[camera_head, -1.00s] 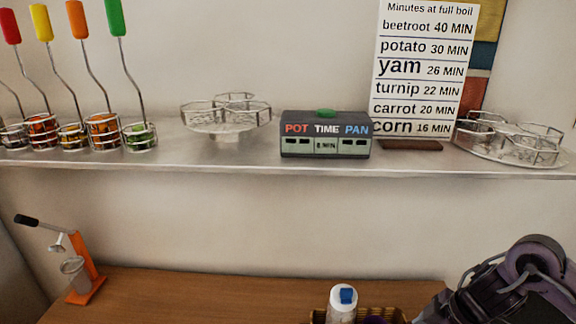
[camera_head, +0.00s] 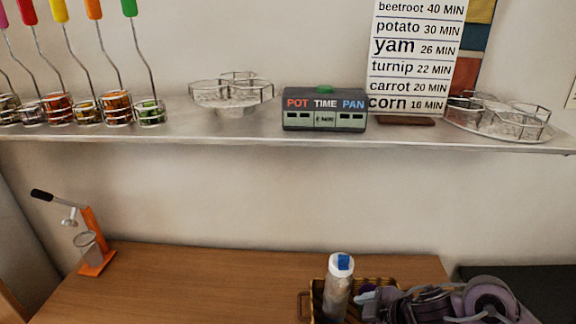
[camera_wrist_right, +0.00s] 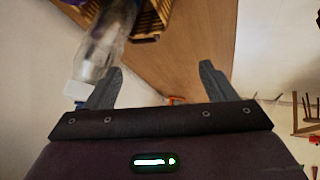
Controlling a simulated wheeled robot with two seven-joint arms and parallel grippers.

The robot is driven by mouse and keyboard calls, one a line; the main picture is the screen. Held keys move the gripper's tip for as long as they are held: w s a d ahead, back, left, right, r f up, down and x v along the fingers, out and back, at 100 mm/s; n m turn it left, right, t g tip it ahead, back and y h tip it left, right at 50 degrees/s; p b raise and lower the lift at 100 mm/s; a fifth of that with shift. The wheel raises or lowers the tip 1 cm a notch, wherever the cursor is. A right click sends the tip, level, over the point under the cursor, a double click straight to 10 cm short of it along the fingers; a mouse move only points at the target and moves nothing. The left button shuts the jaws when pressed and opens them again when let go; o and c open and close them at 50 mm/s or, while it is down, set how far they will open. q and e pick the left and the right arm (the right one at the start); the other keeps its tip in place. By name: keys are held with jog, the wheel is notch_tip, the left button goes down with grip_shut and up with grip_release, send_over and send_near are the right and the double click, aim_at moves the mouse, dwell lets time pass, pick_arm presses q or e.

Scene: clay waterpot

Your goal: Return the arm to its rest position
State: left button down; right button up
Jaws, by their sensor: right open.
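My right arm (camera_head: 435,303) reaches in from the lower right in the head view, in front of the wooden table. Its gripper (camera_wrist_right: 160,80) is open in the right wrist view, with nothing between the two fingers. A clear bottle with a white cap (camera_wrist_right: 100,48) lies beside the left finger in that view; whether they touch I cannot tell. The same bottle (camera_head: 338,290) stands upright in the basket in the head view, left of my arm. My left gripper is not in view.
The wicker basket (camera_head: 318,303) is at the table's (camera_head: 200,285) front right. An orange press (camera_head: 94,240) stands at the table's left. Above is a shelf (camera_head: 250,140) with wire racks, handled baskets, a timer box (camera_head: 324,108) and a boil-time chart (camera_head: 415,60). The table's middle is clear.

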jog(key=a+r+m+t+h, duration=0.1)
jog(key=a+m+t, duration=0.2)
jog(key=a, duration=0.2)
jog(key=s+d+f+m+g+h, duration=0.2)
jog(key=s+d+m+g, duration=0.1)
jog(key=s+d+m, duration=0.3)
jog(key=s+d+f+m+g+h, duration=0.2)
jog(key=s+d+f+m+h, duration=0.15)
jog(key=s, duration=0.55)
notch_tip(320, 180, down, 35)
jog(key=s+g+b, duration=0.1)
jog(key=s+b, duration=0.1)
jog(key=b, duration=0.4)
pick_arm(q)
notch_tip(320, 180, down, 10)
jog(key=b, duration=0.3)
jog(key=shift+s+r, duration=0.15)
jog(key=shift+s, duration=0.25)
pick_arm(e)
jog(key=s+d+f, duration=0.2)
jog(key=s+f, duration=0.7)
jog(key=f, duration=0.1)
jog(key=s+d+f+g, duration=0.1)
jog(key=s+f, duration=0.9)
jog(key=f, duration=0.1)
jog(key=shift+d+y, duration=0.35)
